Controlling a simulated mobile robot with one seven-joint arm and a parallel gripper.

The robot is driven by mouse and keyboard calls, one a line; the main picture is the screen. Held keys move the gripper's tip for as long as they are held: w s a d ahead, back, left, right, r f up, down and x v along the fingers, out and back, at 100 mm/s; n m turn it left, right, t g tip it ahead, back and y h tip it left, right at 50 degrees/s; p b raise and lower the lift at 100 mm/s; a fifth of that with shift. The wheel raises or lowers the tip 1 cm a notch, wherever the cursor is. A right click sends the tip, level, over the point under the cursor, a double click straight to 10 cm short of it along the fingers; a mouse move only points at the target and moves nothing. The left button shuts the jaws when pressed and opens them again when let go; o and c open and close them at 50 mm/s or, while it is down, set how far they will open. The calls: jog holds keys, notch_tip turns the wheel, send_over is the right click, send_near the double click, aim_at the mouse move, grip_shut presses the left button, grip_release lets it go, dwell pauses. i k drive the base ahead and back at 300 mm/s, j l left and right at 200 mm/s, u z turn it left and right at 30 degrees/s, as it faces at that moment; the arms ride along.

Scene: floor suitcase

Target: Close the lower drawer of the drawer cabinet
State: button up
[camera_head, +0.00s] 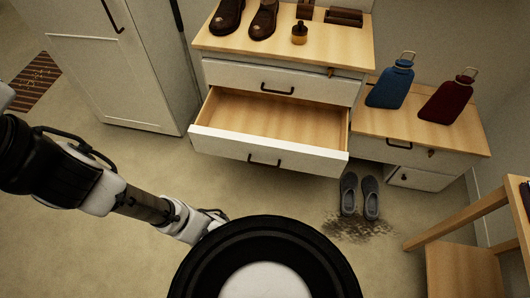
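The drawer cabinet (213,76) stands ahead of me, with a wooden top and white fronts. Its lower drawer (250,151) is pulled far out and looks empty, with a bare wooden bottom and a dark handle. The upper drawer (300,87) above it is shut. My arm reaches in from the left, low over the floor and in front of the cabinet. My gripper (215,217) is to the lower left of the open drawer, apart from it. It is small and partly hidden by my round body, so its fingers are not clear.
Brown shoes (246,18) and a small bottle (299,33) stand on the cabinet. Floor left of the drawer is clear.

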aim_at(274, 131)
jog(key=j+z, duration=0.4)
jog(key=j, duration=0.45)
jog(key=l+u, duration=0.35)
jog(key=l, duration=0.35)
jog(key=l+u, duration=0.3)
jog(key=l, duration=0.35)
jog(key=k+l+u, duration=0.1)
jog(key=l+u, duration=0.25)
jog(key=l, duration=0.35)
jog(key=k+j, duration=0.15)
jog(key=j, duration=0.15)
jog(key=k+j+u, duration=0.1)
jog(key=k+j, duration=0.1)
jog(key=j, duration=0.1)
